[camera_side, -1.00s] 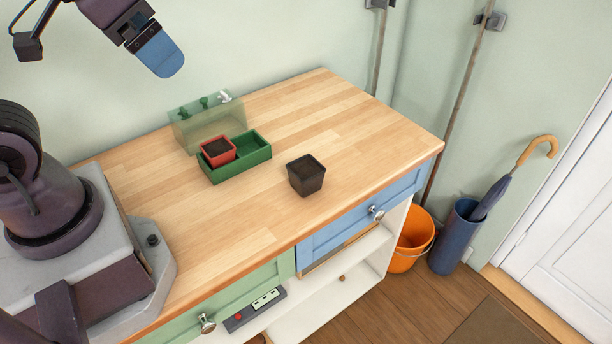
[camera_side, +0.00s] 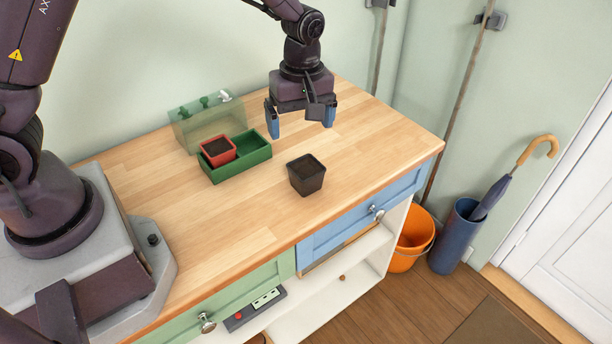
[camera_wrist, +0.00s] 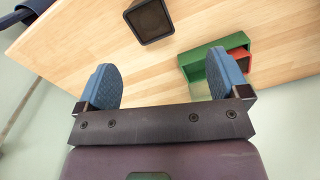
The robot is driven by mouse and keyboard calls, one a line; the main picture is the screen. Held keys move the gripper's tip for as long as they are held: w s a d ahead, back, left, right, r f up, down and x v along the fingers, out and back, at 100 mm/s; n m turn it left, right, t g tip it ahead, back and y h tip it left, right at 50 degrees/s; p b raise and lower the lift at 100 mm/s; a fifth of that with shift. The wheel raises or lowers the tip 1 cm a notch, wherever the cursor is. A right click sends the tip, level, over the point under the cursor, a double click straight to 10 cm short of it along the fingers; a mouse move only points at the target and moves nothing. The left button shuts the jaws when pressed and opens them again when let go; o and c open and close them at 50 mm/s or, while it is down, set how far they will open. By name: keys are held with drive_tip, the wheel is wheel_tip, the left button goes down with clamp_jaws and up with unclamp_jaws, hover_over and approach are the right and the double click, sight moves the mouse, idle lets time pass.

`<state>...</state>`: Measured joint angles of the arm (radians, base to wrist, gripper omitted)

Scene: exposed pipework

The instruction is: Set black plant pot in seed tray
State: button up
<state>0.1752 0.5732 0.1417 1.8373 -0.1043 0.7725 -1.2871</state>
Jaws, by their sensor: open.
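The black plant pot (camera_side: 306,176) stands upright on the wooden worktop, to the right of the green seed tray (camera_side: 244,168). It also shows at the top of the wrist view (camera_wrist: 150,20). The tray holds a red pot (camera_side: 218,151) in its left part; its right part is empty. In the wrist view the tray (camera_wrist: 196,66) lies right of the black pot, partly behind a finger. My gripper (camera_side: 301,125) is open and empty, pointing down above the worktop, behind and above the black pot. Its blue fingers (camera_wrist: 165,85) are wide apart.
A clear greenish panel box (camera_side: 207,122) with small green and white shapes stands behind the tray by the wall. The worktop (camera_side: 380,140) is bare to the right and in front. An orange bucket (camera_side: 410,242) and an umbrella stand (camera_side: 455,238) are on the floor.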

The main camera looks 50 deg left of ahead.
drive_tip(key=n, duration=0.3)
hover_over(306, 170)
drive_tip(key=f, duration=0.7)
drive_tip(key=shift+s, duration=0.2)
drive_tip(key=shift+w+f, duration=0.15)
drive_tip(key=shift+f, duration=1.2)
drive_tip(key=shift+w+f, duration=0.1)
drive_tip(key=shift+f, duration=1.25)
drive_tip(key=c, duration=1.1)
drive_tip(key=shift+o, duration=0.2)
drive_tip(key=shift+r, duration=0.1)
